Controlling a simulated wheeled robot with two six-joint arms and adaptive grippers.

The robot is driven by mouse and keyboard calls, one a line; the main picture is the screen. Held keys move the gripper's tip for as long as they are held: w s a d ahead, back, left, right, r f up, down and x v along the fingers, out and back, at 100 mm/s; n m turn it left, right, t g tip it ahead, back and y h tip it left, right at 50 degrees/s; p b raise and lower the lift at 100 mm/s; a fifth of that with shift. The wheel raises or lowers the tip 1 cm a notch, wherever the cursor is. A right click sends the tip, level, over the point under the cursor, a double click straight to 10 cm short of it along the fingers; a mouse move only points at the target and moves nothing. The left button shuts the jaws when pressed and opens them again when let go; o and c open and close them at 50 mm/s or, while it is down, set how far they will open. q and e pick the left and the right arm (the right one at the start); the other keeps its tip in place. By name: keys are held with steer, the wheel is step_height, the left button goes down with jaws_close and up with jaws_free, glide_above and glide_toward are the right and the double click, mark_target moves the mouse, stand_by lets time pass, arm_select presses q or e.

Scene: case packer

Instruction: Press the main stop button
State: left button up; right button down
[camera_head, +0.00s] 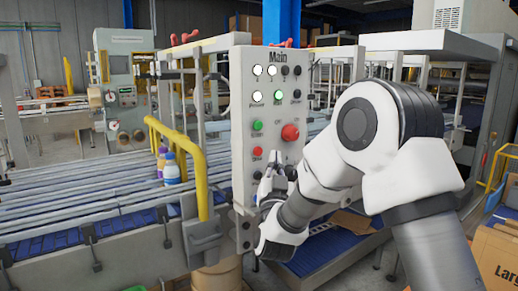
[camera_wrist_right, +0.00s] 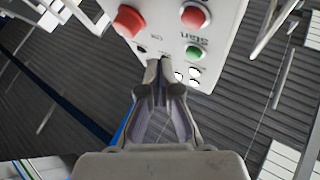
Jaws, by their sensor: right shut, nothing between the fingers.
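The control panel (camera_head: 240,100) labelled "Main" stands upright in the head view. It carries a green button (camera_head: 257,125), a flat red button (camera_head: 257,151) below it and a larger protruding red button (camera_head: 290,132) to the right. In the wrist view, upside down, are the large red button (camera_wrist_right: 130,20), the flat red button (camera_wrist_right: 195,16) and the green button (camera_wrist_right: 194,52), with "Start" lettering between the last two. My right gripper (camera_head: 272,176) is shut and empty, in front of the panel's lower part. Its closed fingertips (camera_wrist_right: 158,64) appear apart from the buttons. My left gripper is out of view.
A roller conveyor (camera_head: 90,190) with bottles (camera_head: 172,170) runs left of the panel. A yellow rail (camera_head: 190,150) stands close to the panel's left side. A cardboard box (camera_head: 495,255) is at the lower right. My right arm covers the area right of the panel.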

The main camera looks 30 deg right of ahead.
mark_target(258, 151)
steer(key=shift+w+a, duration=0.15)
steer(key=shift+w, duration=1.7)
steer(key=shift+w+b, duration=0.4)
